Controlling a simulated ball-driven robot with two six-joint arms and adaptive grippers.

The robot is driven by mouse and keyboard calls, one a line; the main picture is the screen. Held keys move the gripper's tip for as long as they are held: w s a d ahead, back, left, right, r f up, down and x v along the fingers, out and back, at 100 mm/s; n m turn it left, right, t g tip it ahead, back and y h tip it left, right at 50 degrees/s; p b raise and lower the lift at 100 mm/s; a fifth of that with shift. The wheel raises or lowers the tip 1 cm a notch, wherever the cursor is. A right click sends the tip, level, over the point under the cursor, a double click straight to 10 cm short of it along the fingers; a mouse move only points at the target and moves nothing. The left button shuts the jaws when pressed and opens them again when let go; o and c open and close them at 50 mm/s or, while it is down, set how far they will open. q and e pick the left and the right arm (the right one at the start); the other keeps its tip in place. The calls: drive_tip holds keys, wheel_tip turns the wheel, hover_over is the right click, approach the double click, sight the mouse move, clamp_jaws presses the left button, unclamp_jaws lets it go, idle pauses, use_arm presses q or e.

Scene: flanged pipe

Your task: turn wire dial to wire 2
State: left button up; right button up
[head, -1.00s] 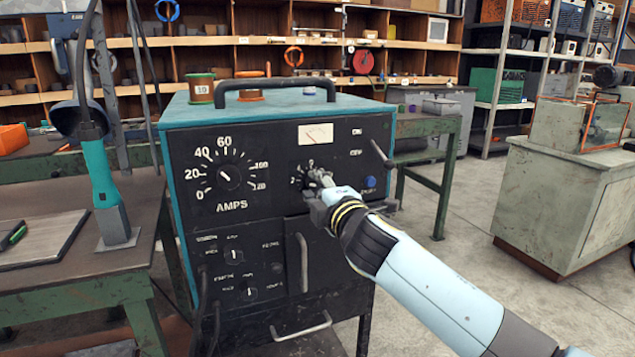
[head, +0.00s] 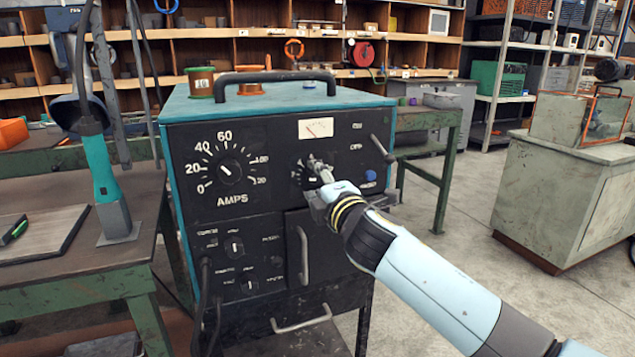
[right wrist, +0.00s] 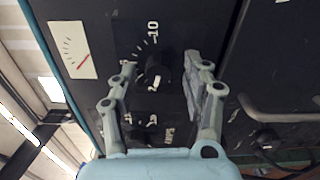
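The welding machine (head: 262,262) is a teal box with a black front panel. The wire dial (head: 300,172) is a small black knob below the meter and is partly hidden by my right gripper (head: 318,168). In the right wrist view the knob (right wrist: 157,72) has a light pointer mark and a scale around it; the wire numbers are too small to read surely. My right gripper (right wrist: 160,68) is open, with one finger on each side of the knob and visible gaps between. Whether the fingers reach the knob's depth is unclear. My left gripper is out of view.
A larger amps dial (head: 230,171) is left of the wire dial, and a meter (head: 316,128) is above it. A vertical handle (head: 303,254) and a lever (head: 382,149) stick out nearby. A workbench (head: 70,265) stands left; open floor lies right.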

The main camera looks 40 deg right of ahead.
drive_tip(key=v, duration=1.2)
idle(0.3)
drive_tip(key=s+d+f+m+g+y, duration=0.15)
drive_tip(key=s+f+g, duration=0.3)
drive_tip(key=f, duration=1.15)
drive_tip(key=s+f+m+g, duration=0.3)
drive_tip(key=s+f, duration=0.3)
drive_tip(key=f, duration=1.1)
drive_tip(key=s+a+f+m+g, duration=0.1)
drive_tip(key=s+f+m+g, duration=0.2)
drive_tip(key=s+f, duration=0.3)
drive_tip(key=s+a+f+m+g+y, duration=0.1)
drive_tip(key=s+f+m+g, duration=0.2)
drive_tip(key=s+f, duration=0.4)
drive_tip(key=s+a+f+m+g+y, duration=0.1)
drive_tip(key=s+f+m+g, duration=0.2)
drive_tip(key=s, duration=1.7)
wheel_tip(320, 180, down, 4)
drive_tip(key=shift+s+a+f+m, duration=0.25)
drive_tip(key=shift+s+a+m, duration=0.1)
drive_tip(key=shift+m, duration=0.8)
